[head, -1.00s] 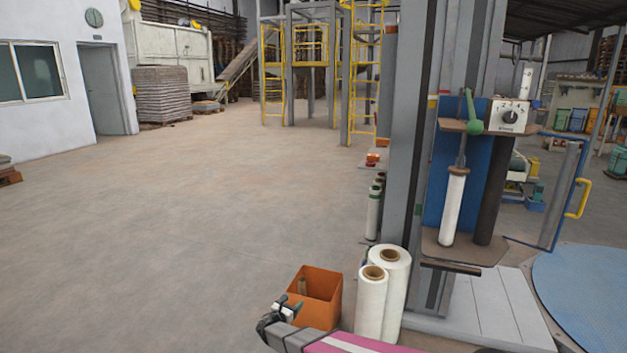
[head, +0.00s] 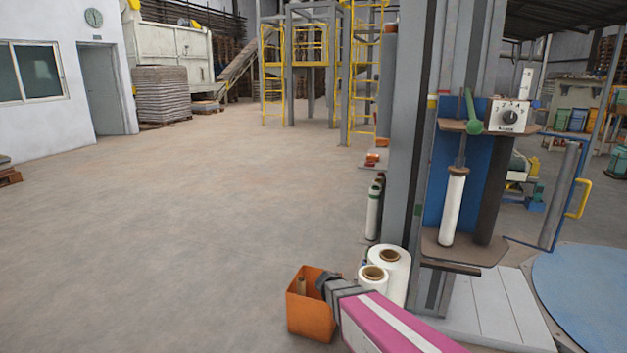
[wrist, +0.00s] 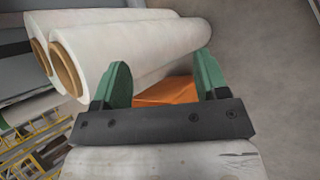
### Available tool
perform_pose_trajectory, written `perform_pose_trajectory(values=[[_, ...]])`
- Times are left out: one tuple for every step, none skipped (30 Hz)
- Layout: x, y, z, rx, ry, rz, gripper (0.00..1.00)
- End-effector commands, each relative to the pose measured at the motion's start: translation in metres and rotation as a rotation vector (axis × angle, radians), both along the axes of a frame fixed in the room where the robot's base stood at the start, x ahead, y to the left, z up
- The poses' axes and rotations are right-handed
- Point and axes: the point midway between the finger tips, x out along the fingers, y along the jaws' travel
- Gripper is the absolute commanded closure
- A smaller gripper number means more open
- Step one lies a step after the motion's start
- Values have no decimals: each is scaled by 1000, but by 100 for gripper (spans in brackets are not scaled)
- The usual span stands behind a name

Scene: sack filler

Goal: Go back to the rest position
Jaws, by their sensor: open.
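My gripper shows in the wrist view (wrist: 162,75) with its two green fingers spread apart and nothing held between them. In the head view, my pink and white arm reaches up from the lower right, and its dark end (head: 330,286) is in front of the right side of an orange bin. The fingers cannot be made out there. In the wrist view, two white film rolls lie across the picture just beyond the fingers, and part of the orange bin (wrist: 168,91) shows between them.
A wrapping machine column (head: 403,150) with a film roll (head: 453,208) rises beyond. Open floor lies left.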

Motion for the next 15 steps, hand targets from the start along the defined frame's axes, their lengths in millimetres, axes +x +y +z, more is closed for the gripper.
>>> perform_pose_trajectory(values=[[-22, -14, 15, 87, -23, -101, 33], [-31, -19, 20, 139, -36, -161, 33], [-43, -24, 27, 210, -51, -242, 33], [-51, -27, 33, 262, -64, -302, 33], [-60, -30, 38, 313, -74, -362, 33], [-70, -32, 45, 379, -89, -438, 33], [-77, -33, 51, 427, -98, -493, 33], [-84, -34, 56, 473, -108, -546, 33], [-92, -35, 63, 528, -118, -611, 33], [-97, -35, 68, 566, -123, -654, 33], [-101, -35, 73, 601, -129, -695, 33], [-106, -34, 78, 643, -135, -742, 33], [-109, -34, 81, 669, -138, -772, 33], [-111, -33, 84, 692, -141, -797, 33], [-113, -32, 88, 716, -144, -826, 33]])
